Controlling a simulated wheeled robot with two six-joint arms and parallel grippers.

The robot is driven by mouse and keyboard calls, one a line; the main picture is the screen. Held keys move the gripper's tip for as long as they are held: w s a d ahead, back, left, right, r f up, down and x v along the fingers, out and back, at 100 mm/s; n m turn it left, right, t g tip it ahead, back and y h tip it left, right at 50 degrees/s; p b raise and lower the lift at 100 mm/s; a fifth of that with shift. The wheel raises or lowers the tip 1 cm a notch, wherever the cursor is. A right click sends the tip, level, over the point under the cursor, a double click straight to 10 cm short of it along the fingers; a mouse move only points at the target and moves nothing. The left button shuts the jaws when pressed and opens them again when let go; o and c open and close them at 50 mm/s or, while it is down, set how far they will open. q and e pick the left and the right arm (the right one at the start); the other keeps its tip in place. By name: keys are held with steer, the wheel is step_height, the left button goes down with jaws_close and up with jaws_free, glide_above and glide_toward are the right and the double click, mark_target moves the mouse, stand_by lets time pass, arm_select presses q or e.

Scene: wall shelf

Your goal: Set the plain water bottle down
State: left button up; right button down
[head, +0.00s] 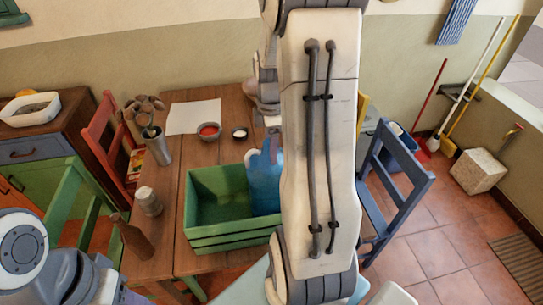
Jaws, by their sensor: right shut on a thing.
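The plain water bottle (264,188), blue and see-through, is at the right end of the green crate (232,241) on the wooden table. Its lower part overlaps the crate; I cannot tell whether it touches the crate's floor. My right gripper (272,128) is above it, shut on the bottle's upper part, and is partly hidden by my own right arm. The arm also hides the bottle's right side. Of my left arm only links show at the lower left; its gripper is not in view.
On the table (178,237) stand a metal utensil holder (158,147), a red bowl (209,131), a small white-rimmed bowl (239,134), a white-capped jar (148,201) and a brown bottle (132,237). A white sheet (194,117) lies behind. A blue chair (396,190) is at right.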

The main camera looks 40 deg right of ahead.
mark_target(271, 179)
steer(key=shift+f, duration=2)
jaws_free()
steer(key=shift+f, duration=0.1)
steer(key=shift+s, duration=0.1)
